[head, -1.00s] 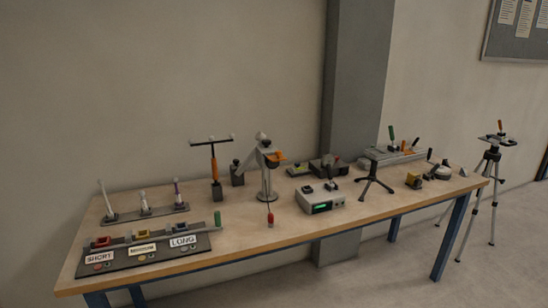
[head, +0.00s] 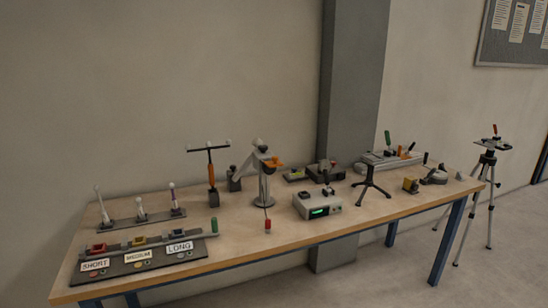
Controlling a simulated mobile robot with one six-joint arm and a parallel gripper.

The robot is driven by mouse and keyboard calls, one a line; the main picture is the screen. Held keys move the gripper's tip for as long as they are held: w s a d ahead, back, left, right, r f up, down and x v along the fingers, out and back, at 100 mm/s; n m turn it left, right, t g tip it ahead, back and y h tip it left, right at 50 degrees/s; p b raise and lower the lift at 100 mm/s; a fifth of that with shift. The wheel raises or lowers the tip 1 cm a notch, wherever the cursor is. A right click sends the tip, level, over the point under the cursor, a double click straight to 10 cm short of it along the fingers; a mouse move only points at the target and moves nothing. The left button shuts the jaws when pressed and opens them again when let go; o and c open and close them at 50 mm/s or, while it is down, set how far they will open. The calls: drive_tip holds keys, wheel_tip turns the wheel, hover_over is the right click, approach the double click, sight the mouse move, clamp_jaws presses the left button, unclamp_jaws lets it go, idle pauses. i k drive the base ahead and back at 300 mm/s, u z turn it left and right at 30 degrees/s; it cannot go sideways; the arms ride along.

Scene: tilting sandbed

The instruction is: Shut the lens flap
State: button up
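I cannot make out a lens flap for certain at this size. A grey post stand (head: 265,190) stands near the middle of the table, with a grey angled head and an orange part (head: 271,163) at its top. A red-tipped piece (head: 267,226) sits in front of it, near the table's front edge. Whether any flap there is open or shut is too small to tell. My gripper is not in view.
The wooden table (head: 240,229) holds a labelled panel (head: 135,267), a rod rack (head: 143,217), a T-handled tool (head: 212,172), a grey box with a green display (head: 317,206) and a small tripod (head: 370,182). A tall tripod (head: 488,190) stands at right. Floor is clear in front.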

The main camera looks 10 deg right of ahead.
sight(275, 163)
drive_tip(key=u, duration=0.85)
drive_tip(key=k, duration=0.8)
drive_tip(key=u, duration=0.65)
drive_tip(key=i, duration=1)
drive_tip(key=u, duration=0.05)
